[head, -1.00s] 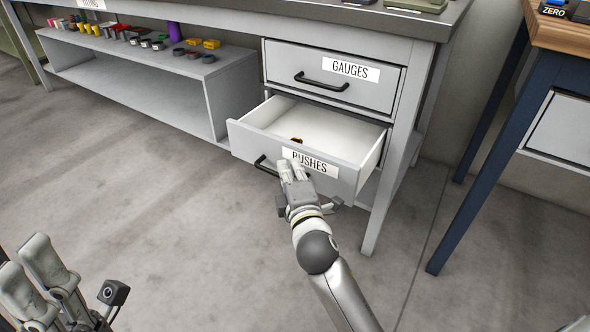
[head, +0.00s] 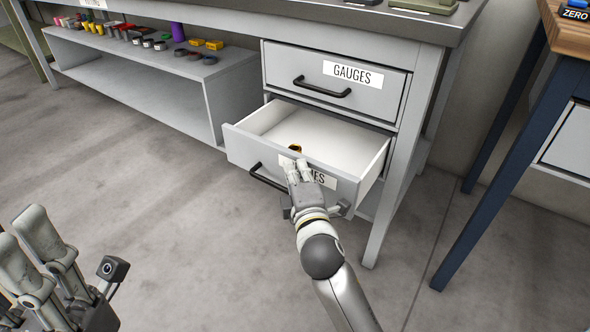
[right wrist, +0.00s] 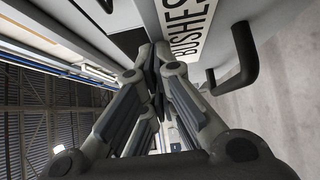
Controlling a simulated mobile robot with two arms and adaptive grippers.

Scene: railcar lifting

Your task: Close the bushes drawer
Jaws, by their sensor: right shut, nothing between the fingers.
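The bushes drawer (head: 240,150) is the lower drawer of the grey workbench and stands open, pulled well out. Its label is partly covered by my right gripper (head: 298,165), which is shut and empty, with its fingertips at the drawer's front face. In the right wrist view the shut fingertips (right wrist: 160,58) are close beside the BUSHES label (right wrist: 187,28); whether they touch the face I cannot tell. The black drawer handle (head: 268,180) is left of the gripper. My left gripper (head: 38,262) is at the lower left, its fingers apart, far from the drawer.
The closed gauges drawer (head: 380,98) is above. The floor in front is clear.

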